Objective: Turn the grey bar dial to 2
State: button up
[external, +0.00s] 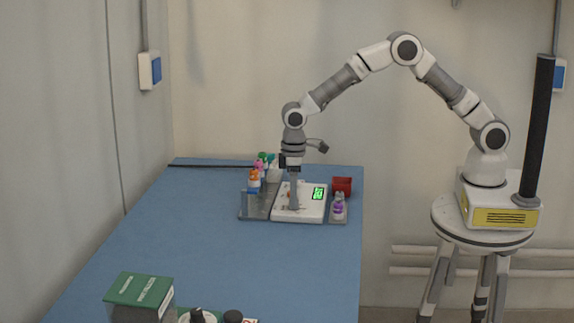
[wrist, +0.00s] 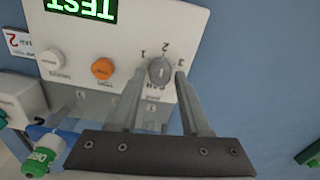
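The grey bar dial (wrist: 160,72) is on a white panel (wrist: 205,25), with the printed marks 1, 2 and 3 around its far side. The dial's bar is small in the wrist view, and I cannot tell exactly which mark it points at. My gripper (wrist: 162,70) is open, with one finger on each side of the dial and the dial between the fingertips. I cannot tell whether either finger touches it. In the external view my gripper (external: 294,206) points straight down over the white panel (external: 285,213), and hides the dial.
An orange knob (wrist: 103,69) and a white knob (wrist: 51,63) sit left of the dial. The panel's green display (wrist: 84,8) reads TEST. Bottles (external: 254,181) stand left of the panel, a red box (external: 342,186) and a purple bottle (external: 338,207) right. The blue table's middle (external: 220,260) is clear.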

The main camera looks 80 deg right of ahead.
jog(key=shift+o, duration=0.8)
notch_tip(320, 180, up, 17)
jog(key=p, duration=0.2)
jog(key=shift+r, duration=0.2)
jog(key=shift+s+r, duration=0.1)
jog(key=s+d+r+t+p, duration=0.1)
jog(key=s+d+r+t, duration=0.35)
jog(key=s+r, duration=0.85)
jog(key=s+d+f, duration=0.1)
jog(key=s+d, duration=0.1)
jog(key=s, duration=0.8)
jog(key=s+d+f+m+t+p, duration=0.1)
jog(key=s+d+f, duration=0.1)
jog(key=s, duration=0.7)
jog(key=shift+s+d, duration=0.4)
jog(key=shift+d, duration=0.45)
